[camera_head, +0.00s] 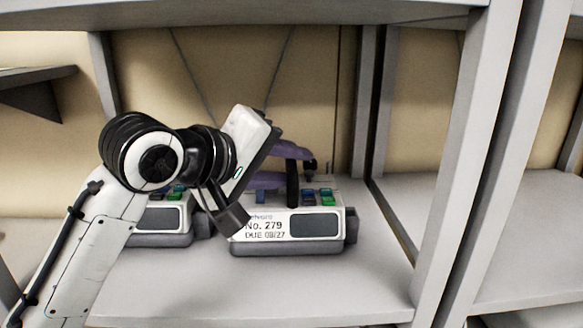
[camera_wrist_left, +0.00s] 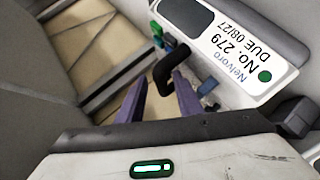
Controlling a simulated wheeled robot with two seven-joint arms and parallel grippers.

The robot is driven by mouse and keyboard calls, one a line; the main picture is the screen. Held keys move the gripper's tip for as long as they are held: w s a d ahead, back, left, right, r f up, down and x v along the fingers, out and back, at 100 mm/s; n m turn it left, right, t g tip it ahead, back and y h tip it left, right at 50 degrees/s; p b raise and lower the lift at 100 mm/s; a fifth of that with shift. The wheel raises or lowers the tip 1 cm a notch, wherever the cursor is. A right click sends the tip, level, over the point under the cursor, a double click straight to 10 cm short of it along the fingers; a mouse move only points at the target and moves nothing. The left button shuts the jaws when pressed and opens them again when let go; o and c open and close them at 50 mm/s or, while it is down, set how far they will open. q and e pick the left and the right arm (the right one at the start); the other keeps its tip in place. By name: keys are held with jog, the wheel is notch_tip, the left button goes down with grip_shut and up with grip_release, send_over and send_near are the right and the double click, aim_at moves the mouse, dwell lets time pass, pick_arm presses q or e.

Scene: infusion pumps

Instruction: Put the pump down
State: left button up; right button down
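The pump (camera_head: 295,225) is a white and grey box labelled "No. 279, DUE 08/27", with a dark screen and blue and green buttons. It stands upright on the shelf board (camera_head: 345,290). Its black handle (camera_head: 292,188) rises from the top. My left gripper (camera_head: 297,167) has purple fingers spread apart at the handle. In the left wrist view the pump (camera_wrist_left: 228,50) shows close up, and its handle (camera_wrist_left: 166,68) lies between the two fingers with a gap beside it. My right gripper is in neither view.
A second, similar pump (camera_head: 160,222) stands to the left, partly hidden by my left arm. Grey posts (camera_head: 465,150) bound the bay on the right. A shelf (camera_head: 250,15) hangs overhead. The board in front of the pumps is clear, and the right bay's board (camera_head: 535,225) looks empty.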

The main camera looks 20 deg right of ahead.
pick_arm(q)
jog(key=v, duration=1.1)
jog(key=shift+s, duration=0.15)
